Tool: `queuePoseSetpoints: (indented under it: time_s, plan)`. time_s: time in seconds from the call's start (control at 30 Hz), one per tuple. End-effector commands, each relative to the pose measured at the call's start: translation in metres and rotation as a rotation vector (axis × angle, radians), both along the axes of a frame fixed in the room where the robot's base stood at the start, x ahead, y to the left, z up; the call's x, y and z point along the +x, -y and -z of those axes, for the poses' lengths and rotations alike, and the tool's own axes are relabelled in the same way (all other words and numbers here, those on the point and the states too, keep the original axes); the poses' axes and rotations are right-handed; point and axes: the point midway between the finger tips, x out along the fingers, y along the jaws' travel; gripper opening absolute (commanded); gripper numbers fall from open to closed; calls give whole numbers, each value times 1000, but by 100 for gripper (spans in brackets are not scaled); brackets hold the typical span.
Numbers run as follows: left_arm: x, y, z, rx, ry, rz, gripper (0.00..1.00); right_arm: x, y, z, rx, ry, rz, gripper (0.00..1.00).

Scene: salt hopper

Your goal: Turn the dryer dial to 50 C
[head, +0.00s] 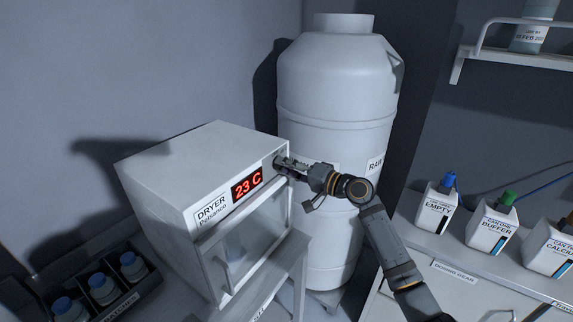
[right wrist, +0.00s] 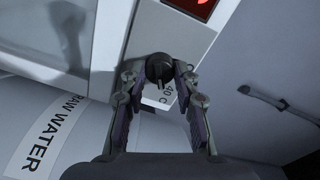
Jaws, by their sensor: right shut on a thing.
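The white dryer (head: 190,185) stands on a stand left of the middle, and its red display (head: 247,184) reads 23 C. My right gripper (head: 281,162) reaches the right end of the dryer's front panel, where it hides the dial in the head view. In the right wrist view the dark round dial (right wrist: 160,68) sits between the fingertips of my right gripper (right wrist: 160,75), which is shut on it. A printed "40 C" mark (right wrist: 163,91) shows beside the dial; other marks are hidden or out of view. My left gripper is not in view.
A large white raw water barrel (head: 335,110) stands close behind my right arm. The dryer's glass door (head: 250,245) with its handle is below the panel. Labelled containers (head: 436,200) stand on the right counter. A dark tray of bottles (head: 140,292) is at lower left.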

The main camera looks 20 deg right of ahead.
Motion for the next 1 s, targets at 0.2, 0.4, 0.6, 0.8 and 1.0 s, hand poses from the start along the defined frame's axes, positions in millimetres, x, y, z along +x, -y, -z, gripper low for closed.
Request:
queuePoseSetpoints:
  time_s: [0.2, 0.4, 0.6, 0.8, 1.0]
  plan:
    - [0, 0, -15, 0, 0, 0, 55, 0, 0, -4, 163, -125, 2, 0]
    - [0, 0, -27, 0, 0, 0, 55, 1, 0, -4, 303, -234, 2, 0]
    - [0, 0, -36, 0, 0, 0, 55, 1, 1, -3, 421, -326, 2, 0]
    - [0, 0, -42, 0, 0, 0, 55, 1, 1, -2, 502, -389, 2, 0]
    - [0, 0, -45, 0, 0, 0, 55, 1, 1, -1, 548, -425, 2, 0]
